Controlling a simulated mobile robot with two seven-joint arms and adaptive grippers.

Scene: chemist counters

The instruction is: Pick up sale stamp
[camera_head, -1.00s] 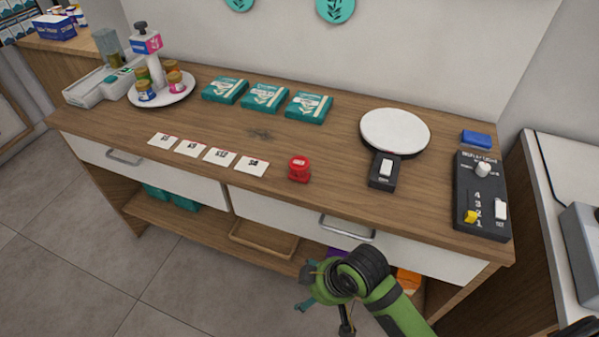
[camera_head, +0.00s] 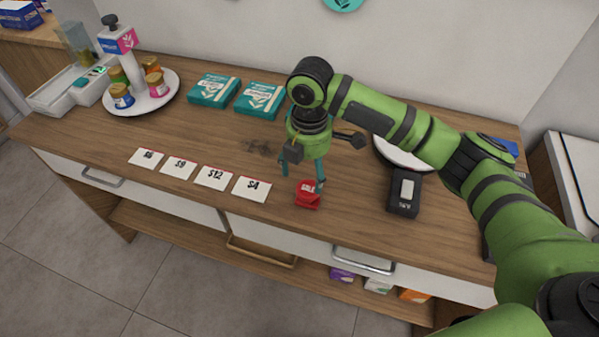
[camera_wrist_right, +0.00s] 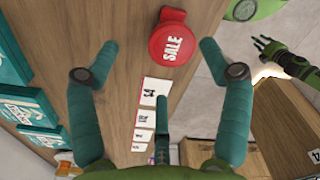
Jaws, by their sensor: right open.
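The red sale stamp (camera_head: 308,194) stands on the wooden counter, right of the price cards. In the right wrist view the stamp (camera_wrist_right: 172,40) shows its round red top with the word SALE, ahead of the fingers and roughly between their lines. My right gripper (camera_head: 302,172) points down just above and beside the stamp in the head view, with its teal fingers apart. In the right wrist view the right gripper (camera_wrist_right: 160,65) is open and empty. Whether a finger touches the stamp cannot be told. My left gripper is not visible in the head view.
Several price cards (camera_head: 252,189) lie left of the stamp. Teal boxes (camera_head: 260,99) stand behind. A black device (camera_head: 404,193) is at the right, by a white round plate (camera_head: 385,152) partly hidden by my arm. A white tray (camera_head: 170,98) holds small jars.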

